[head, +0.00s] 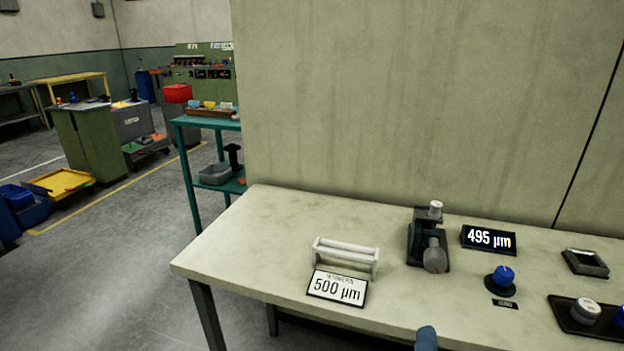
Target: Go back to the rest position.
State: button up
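My gripper's fingers are not in view. A blue-grey rounded tip shows at the bottom edge of the head view, in front of the bench. I cannot tell whether it belongs to my arm. The pale bench (225,245) stands against a panel wall. On it are a white rack with bars (345,257), a sign reading 500 µm (337,288), a dark measuring device (418,240) with a grey spool-like piece at its front, and a display reading 495 µm (488,239).
A blue knob (504,275) on a dark base, a square dark tray (585,262) and a black tray (562,315) with knob-like pieces occupy the bench's right side. A teal shelf (193,155) stands behind left. The bench's left end and nearby floor are clear.

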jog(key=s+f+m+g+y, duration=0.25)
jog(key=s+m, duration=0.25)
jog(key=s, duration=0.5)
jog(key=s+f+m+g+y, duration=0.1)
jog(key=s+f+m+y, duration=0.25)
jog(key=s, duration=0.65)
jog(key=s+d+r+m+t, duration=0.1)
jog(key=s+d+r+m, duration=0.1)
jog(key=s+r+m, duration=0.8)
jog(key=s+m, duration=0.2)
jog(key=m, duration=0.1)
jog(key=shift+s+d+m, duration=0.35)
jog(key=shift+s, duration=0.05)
